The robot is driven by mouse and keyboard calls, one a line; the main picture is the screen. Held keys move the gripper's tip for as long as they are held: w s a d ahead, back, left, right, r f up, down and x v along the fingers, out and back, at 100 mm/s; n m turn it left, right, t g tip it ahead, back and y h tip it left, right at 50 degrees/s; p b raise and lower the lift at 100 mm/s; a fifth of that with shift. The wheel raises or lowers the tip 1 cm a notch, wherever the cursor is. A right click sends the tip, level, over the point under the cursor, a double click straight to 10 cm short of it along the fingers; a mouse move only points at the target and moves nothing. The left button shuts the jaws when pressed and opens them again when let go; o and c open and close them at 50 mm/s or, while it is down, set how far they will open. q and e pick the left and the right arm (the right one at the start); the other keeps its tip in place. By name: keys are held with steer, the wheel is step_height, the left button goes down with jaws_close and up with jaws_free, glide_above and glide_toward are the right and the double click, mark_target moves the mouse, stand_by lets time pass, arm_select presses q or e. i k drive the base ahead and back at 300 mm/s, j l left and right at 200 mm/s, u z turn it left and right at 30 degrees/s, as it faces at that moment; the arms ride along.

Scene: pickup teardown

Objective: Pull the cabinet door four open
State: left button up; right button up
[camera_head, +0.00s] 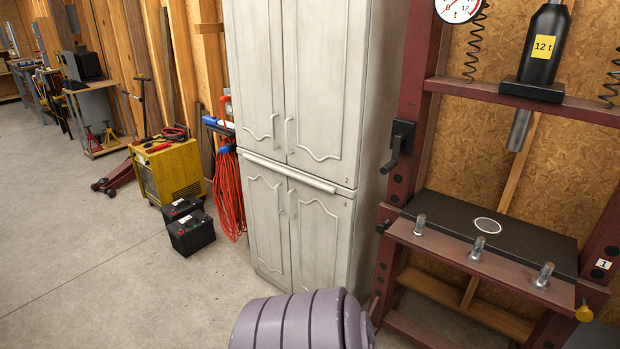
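A tall off-white cabinet (254,140) stands against the wall in the middle of the view, with two upper and two lower doors. Door four (322,235) is the lower right one, with a small "4" near its upper right corner. It looks shut. Its curved handle (293,204) is at its upper left, close beside the handle of the lower left door (266,232). A rounded grey-purple part of my body covers the area in front of the cabinet's lower right. Neither gripper shows in this view.
A red press frame (409,150) with a dark plate (480,225) and upright bolts stands close right of the cabinet. Red cable (228,200) hangs at its left. A yellow charger (170,168) and black batteries (190,232) stand further left.

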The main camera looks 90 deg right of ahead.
mark_target(322, 222)
steer(key=z, duration=2.85)
